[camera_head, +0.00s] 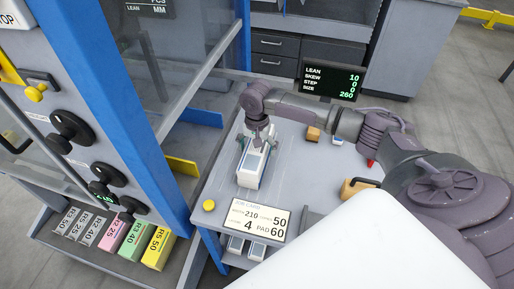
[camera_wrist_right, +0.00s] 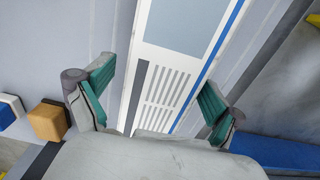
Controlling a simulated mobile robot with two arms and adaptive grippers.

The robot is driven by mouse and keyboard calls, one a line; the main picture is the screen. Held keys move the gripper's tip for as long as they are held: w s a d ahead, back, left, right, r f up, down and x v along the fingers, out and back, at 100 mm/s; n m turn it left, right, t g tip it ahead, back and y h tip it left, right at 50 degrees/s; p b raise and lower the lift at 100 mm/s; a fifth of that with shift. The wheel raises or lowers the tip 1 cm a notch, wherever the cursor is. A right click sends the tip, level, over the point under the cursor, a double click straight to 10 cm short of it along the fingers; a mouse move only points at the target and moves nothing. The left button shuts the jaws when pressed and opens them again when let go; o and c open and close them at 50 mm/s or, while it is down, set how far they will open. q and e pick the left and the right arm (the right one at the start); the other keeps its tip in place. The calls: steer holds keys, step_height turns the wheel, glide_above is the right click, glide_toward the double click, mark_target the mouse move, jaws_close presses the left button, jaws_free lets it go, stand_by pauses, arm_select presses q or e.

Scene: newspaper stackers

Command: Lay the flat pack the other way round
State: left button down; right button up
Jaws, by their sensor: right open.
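The flat pack (camera_head: 249,170) lies on the grey table in the head view, a long white slab with a blue edge. It also fills the middle of the right wrist view (camera_wrist_right: 180,75), with a grey-blue panel and rows of grey stripes on its face. My right gripper (camera_head: 259,136) hangs over the far part of the pack. In the right wrist view its green-padded fingers (camera_wrist_right: 155,78) are open, one on each side of the pack. I cannot tell whether they touch it. My left gripper is not in view.
A job card (camera_head: 256,219) stands at the table's front, near a yellow button (camera_head: 209,205). A display (camera_head: 331,80) stands behind. Wooden blocks (camera_head: 313,134) (camera_head: 356,190) are on the right. The blue-framed machine (camera_head: 150,150) bounds the left.

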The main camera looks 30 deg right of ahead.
steer(key=shift+r, duration=0.1)
step_height(320, 180, up, 12)
stand_by(0.4)
steer(key=shift+f, duration=0.2)
